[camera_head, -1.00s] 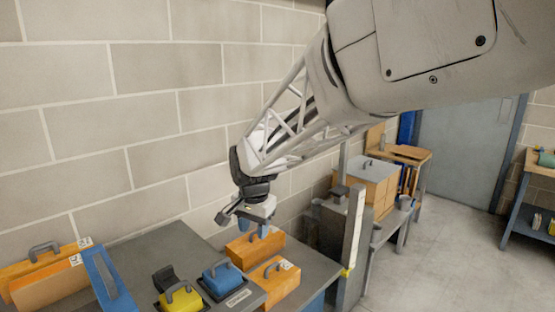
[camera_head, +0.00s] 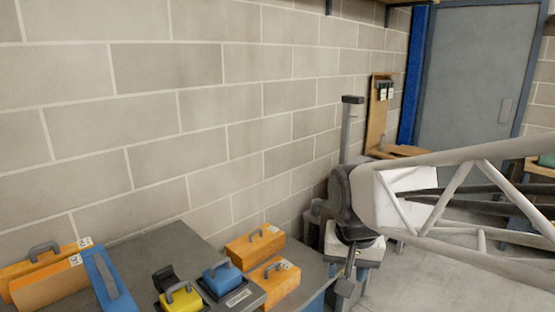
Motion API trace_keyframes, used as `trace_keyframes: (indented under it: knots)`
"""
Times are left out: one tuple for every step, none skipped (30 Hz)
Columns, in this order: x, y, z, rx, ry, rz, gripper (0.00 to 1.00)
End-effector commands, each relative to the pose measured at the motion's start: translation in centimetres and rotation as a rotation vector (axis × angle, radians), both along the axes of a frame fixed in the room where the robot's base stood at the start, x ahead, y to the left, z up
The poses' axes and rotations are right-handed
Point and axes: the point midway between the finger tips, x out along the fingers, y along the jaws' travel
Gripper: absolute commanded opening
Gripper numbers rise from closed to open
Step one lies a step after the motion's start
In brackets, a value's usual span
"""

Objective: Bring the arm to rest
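My gripper (camera_head: 345,292) hangs at the lower right of centre, to the right of the grey bench (camera_head: 165,248). It is dark and partly cut off by the bottom edge, and I cannot make out its fingers clearly. My white lattice arm link reaches in from the right edge to it. Nothing is visibly held. On the bench, two orange cases with handles, the rear one (camera_head: 254,246) and the front one (camera_head: 275,281), stand apart from my gripper.
A blue case (camera_head: 222,277) and a yellow case (camera_head: 181,299) sit in dark holders. A block wall (camera_head: 150,110) runs behind. A grey door (camera_head: 475,80) is at the back right.

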Motion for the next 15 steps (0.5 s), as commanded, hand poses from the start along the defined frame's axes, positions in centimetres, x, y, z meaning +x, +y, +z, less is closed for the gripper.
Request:
trace_keyframes:
  knots:
    - [-1.2, -0.8, -0.1, -0.004, -0.007, 0.009, 0.45]
    - [-1.8, -1.2, -0.1, -0.007, -0.01, 0.018, 0.45]
    - [-2.6, -1.6, -0.2, -0.011, -0.015, 0.028, 0.45]
    - [-3.2, -2.0, -0.4, -0.014, -0.017, 0.038, 0.45]
    - [-3.9, -2.3, -0.4, -0.017, -0.02, 0.044, 0.45]
    - [-4.7, -2.8, -0.6, -0.021, -0.024, 0.057, 0.45]
    - [-5.3, -3.1, -0.7, -0.025, -0.026, 0.065, 0.45]
    - [-5.9, -3.4, -0.9, -0.028, -0.028, 0.073, 0.45]
    - [-6.7, -3.8, -1.0, -0.033, -0.032, 0.084, 0.45]
    - [-7.3, -4.0, -1.2, -0.035, -0.035, 0.09, 0.45]
    - [-7.8, -4.3, -1.4, -0.038, -0.036, 0.099, 0.45]
    - [-8.4, -4.6, -1.5, -0.042, -0.04, 0.106, 0.45]
    - [-8.9, -4.8, -1.6, -0.045, -0.042, 0.114, 0.45]
    - [-9.3, -4.9, -1.8, -0.047, -0.043, 0.12, 0.45]
    - [-9.8, -5.1, -2.0, -0.051, -0.043, 0.127, 0.45]
